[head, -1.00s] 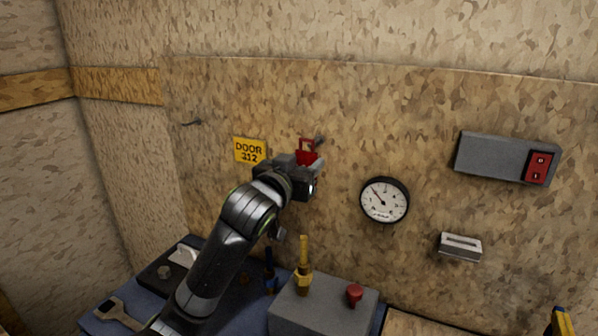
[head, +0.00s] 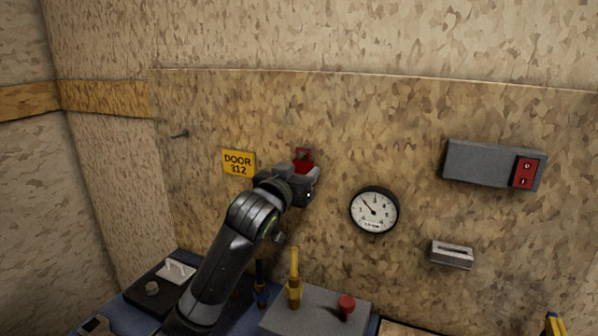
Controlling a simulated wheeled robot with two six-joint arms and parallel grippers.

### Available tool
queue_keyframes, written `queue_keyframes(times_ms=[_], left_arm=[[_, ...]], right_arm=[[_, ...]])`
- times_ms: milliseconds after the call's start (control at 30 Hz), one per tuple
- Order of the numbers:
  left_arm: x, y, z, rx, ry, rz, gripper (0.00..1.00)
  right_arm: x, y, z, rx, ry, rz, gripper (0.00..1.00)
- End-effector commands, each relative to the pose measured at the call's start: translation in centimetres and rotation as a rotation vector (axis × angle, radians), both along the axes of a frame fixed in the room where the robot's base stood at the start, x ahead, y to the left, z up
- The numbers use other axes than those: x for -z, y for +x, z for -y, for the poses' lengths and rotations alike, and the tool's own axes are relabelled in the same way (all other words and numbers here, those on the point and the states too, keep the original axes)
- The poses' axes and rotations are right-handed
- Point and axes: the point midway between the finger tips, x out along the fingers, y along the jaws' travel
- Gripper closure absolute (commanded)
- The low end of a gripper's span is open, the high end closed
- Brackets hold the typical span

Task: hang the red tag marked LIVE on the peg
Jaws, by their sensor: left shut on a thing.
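The red tag (head: 303,163) is small in the head view, and its lettering cannot be read. It is upright in front of the wall board, with an opening in its upper part. My left gripper (head: 303,176) is shut on its lower part. A dark peg (head: 180,134) sticks out of the board at the far left. Another dark peg seen earlier by the tag is now mostly hidden at the tag's upper part; I cannot tell whether it passes through the opening. My right gripper is not in view.
A yellow DOOR 312 sign (head: 238,163) is left of the tag. A round gauge (head: 374,210), a grey switch box (head: 480,163) and a small grey holder (head: 452,255) are to the right. Below stand a grey box (head: 325,314) with a red knob (head: 346,303) and a yellow-handled tool (head: 294,280).

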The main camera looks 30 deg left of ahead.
Motion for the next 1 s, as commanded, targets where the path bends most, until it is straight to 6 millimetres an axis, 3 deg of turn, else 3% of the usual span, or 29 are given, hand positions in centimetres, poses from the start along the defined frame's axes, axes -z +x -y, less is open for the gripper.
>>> queue_keyframes(times_ms=[467,500,667,1000], left_arm=[[0.01,0.0,0.0,0.0,0.0,0.0,0.83],[0.01,-0.01,0.0,0.0,0.0,0.0,0.52],[0.0,-0.01,0.0,0.0,0.0,0.0,0.31],[0.04,-0.23,-0.01,0.0,0.0,0.0,0.3]], right_arm=[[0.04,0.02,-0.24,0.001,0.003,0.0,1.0],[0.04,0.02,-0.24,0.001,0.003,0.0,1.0],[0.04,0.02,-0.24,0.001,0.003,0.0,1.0],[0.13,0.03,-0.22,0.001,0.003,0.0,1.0]])
